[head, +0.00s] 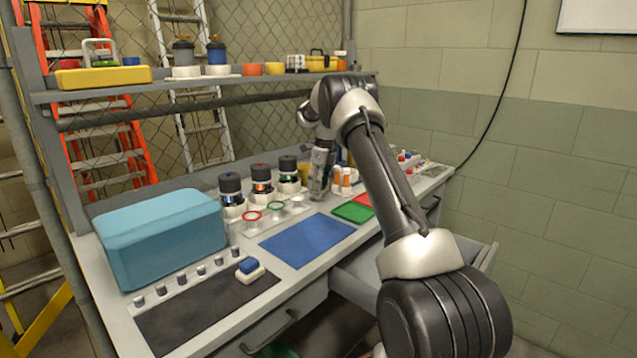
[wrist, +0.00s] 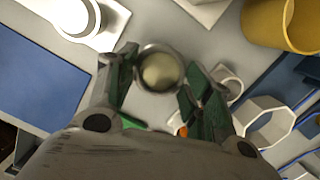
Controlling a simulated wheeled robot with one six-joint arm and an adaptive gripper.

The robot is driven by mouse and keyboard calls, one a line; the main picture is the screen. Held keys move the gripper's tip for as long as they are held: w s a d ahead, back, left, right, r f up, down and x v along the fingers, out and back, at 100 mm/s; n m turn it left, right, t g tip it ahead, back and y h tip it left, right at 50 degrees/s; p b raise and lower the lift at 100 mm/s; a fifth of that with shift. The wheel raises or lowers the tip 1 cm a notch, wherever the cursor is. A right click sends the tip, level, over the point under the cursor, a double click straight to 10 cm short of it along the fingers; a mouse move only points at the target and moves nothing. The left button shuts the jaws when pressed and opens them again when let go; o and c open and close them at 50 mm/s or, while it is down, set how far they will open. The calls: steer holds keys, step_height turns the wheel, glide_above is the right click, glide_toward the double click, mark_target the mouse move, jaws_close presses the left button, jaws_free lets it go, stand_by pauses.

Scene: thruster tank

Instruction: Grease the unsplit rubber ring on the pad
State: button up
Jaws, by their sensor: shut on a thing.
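My gripper (wrist: 158,82) has its two green fingers on either side of a small round grey pot (wrist: 142,82) with a pale yellow filling, and is shut on it. In the head view my gripper (head: 319,190) points down at the back of the bench, beyond the blue pad (head: 307,240); the pot cannot be made out there. A red ring (head: 251,216) and a green ring (head: 276,206) lie in a row, with a pale ring (head: 297,201) beside them. Whether any is split is too small to tell. The blue pad looks empty; its edge shows in the wrist view (wrist: 38,85).
Dark jars (head: 262,178) stand behind the rings. A teal box (head: 165,235) and a dark mat (head: 205,312) with a blue-and-white block (head: 249,269) are at left. Green (head: 352,212) and red pads lie right of the blue pad. A drawer stands open in front.

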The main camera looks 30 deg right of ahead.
steer(key=shift+r, duration=3.05)
